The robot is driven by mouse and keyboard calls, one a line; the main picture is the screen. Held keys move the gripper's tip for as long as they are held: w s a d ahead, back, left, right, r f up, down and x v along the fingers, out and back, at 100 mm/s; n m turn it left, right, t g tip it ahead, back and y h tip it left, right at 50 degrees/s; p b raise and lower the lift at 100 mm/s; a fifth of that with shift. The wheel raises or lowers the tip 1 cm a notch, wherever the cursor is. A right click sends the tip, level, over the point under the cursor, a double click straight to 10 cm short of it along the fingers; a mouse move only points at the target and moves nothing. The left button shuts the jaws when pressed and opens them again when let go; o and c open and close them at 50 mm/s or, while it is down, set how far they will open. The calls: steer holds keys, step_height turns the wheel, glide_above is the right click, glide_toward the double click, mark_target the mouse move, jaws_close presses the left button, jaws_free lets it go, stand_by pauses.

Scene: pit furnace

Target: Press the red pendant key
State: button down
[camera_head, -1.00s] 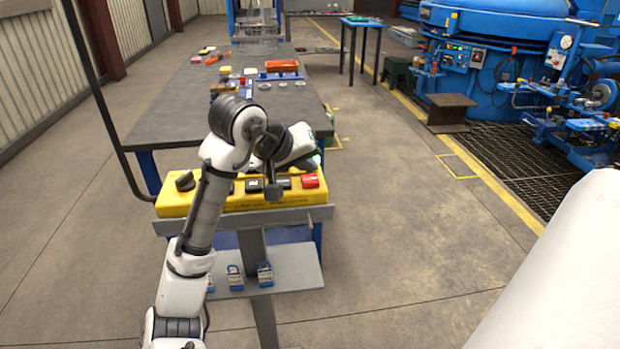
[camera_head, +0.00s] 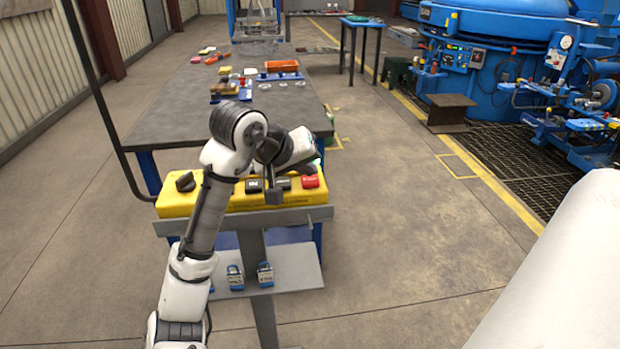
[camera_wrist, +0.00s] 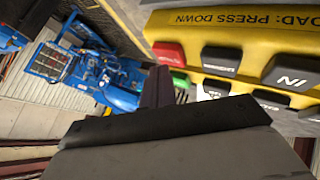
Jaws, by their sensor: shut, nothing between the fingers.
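The yellow pendant (camera_head: 235,203) lies on a grey stand in front of the table, with a black knob at its left. The red key (camera_head: 310,182) is at its right end, beside black keys (camera_head: 283,183). In the wrist view the red key (camera_wrist: 169,53) is at the upper middle, fully visible, beside a black key (camera_wrist: 222,60). My gripper (camera_head: 273,196) is shut and empty, left of the red key in the head view, in front of the black keys. In the wrist view its dark fingers (camera_wrist: 157,88) point up, just below and left of the red key. Contact cannot be told.
A green key (camera_wrist: 181,80) and a lit white key (camera_wrist: 212,88) are close to my fingers. The grey table (camera_head: 185,110) behind holds small parts. Open floor lies to the right; the blue furnace (camera_head: 500,75) is beyond.

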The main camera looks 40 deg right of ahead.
mark_target(307, 182)
steer(key=shift+f, duration=0.5)
stand_by(0.7)
stand_by(0.3)
steer(key=shift+r+p, duration=0.9)
steer(key=shift+p, duration=0.05)
step_height(307, 182, up, 5)
steer(key=p, duration=0.5)
